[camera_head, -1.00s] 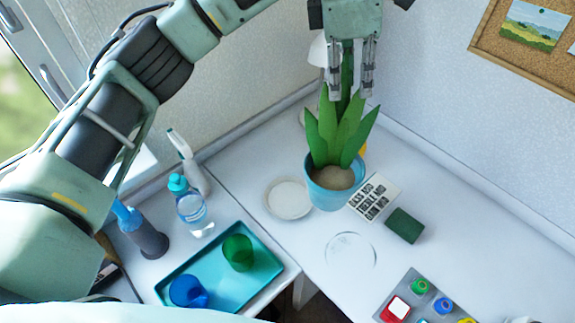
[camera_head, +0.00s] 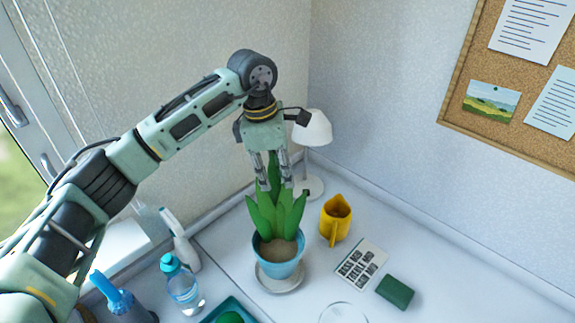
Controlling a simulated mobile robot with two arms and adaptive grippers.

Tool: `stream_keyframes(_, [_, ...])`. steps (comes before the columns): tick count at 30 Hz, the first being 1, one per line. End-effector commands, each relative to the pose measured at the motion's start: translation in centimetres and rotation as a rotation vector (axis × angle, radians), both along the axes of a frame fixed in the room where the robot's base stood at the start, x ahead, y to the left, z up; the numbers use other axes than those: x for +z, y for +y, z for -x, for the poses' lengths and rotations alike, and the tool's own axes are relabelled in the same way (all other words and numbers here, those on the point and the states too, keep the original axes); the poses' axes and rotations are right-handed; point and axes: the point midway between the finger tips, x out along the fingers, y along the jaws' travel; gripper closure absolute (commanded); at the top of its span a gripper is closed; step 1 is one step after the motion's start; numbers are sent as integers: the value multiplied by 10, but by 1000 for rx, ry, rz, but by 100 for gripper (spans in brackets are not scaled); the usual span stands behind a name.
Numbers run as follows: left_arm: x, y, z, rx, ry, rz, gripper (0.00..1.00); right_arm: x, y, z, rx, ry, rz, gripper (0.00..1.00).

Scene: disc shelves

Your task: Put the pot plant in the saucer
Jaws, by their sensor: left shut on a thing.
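The pot plant (camera_head: 278,262), a light blue pot with soil and tall green leaves, is upright in the middle of the view. My left gripper (camera_head: 276,184) points down from above and is shut on the top of its leaves. The saucer (camera_head: 290,289), pale and round, shows below the pot, with its rim visible at the front and sides. The pot covers the saucer's middle. I cannot tell whether the pot's base touches it or is slightly above. My right gripper is not in view.
A yellow pitcher (camera_head: 336,220), a white lamp (camera_head: 313,130), a printed card (camera_head: 361,263) and a green block (camera_head: 395,291) lie to the right. A clear round dish (camera_head: 343,313) is in front. A water bottle (camera_head: 181,284) and spray bottle (camera_head: 180,240) stand left.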

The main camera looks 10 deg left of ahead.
Motion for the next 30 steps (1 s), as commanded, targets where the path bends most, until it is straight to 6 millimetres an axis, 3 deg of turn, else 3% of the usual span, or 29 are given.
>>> stream_keyframes(11, [-34, -1, -1, -1, -3, 4, 100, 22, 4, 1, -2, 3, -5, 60])
stream_keyframes(23, [-40, -1, -1, 0, -5, 4, 100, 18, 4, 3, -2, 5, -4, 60])
stream_keyframes(24, [-43, 0, 0, 0, 0, 0, 77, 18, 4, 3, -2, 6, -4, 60])
stream_keyframes(30, [-42, 0, 0, 0, 0, 0, 60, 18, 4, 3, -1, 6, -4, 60])
